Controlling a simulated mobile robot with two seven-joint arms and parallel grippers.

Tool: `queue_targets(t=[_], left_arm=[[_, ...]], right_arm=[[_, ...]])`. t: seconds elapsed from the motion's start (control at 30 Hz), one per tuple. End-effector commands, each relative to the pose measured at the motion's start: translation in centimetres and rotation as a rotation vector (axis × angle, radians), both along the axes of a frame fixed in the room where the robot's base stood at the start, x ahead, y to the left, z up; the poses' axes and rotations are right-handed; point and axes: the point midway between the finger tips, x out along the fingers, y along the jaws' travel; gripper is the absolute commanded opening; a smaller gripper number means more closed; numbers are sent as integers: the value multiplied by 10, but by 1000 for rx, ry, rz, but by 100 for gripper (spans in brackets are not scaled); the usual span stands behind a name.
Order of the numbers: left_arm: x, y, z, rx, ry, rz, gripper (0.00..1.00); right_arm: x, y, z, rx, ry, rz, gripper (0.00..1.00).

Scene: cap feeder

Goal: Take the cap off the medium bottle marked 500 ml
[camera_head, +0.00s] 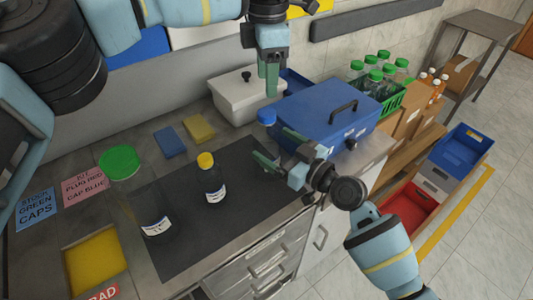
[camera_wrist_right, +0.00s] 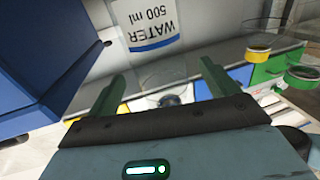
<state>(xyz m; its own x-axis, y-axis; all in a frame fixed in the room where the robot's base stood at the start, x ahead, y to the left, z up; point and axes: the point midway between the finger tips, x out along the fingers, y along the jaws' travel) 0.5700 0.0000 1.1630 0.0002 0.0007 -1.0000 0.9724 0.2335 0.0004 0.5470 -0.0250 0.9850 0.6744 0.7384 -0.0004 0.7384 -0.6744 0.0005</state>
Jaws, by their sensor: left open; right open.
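The medium bottle is clear and hard to see in the head view; its blue cap (camera_head: 266,117) shows on top, by the mat's far right edge. Its white "WATER 500 ml" label (camera_wrist_right: 152,24) shows in the right wrist view, ahead of my right fingers. My left gripper (camera_head: 271,92) is open and points down just above the cap; I cannot tell whether it touches. My right gripper (camera_head: 278,148) is open at the height of the bottle's body, fingers towards it; it also shows in the right wrist view (camera_wrist_right: 165,80). Contact is unclear.
A small yellow-capped bottle (camera_head: 211,180) and a large green-capped bottle (camera_head: 119,163) stand to the left. A blue box (camera_head: 320,112) is close behind my right gripper. A white box (camera_head: 244,96) stands at the back. The dark mat (camera_head: 190,245) has free room in front.

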Motion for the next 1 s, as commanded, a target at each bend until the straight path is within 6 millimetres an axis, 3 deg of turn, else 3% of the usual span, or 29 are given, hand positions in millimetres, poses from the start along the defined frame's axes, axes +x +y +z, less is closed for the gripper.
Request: queue_targets(t=[0.3,0.73,1.0], left_arm=[[0,0,0,0,0,0,55],[0,0,0,0,0,0,55],[0,0,0,0,0,0,55]], right_arm=[[28,31,0,2,1,-1,87],[35,38,0,1,0,0,87],[35,38,0,1,0,0,54]])
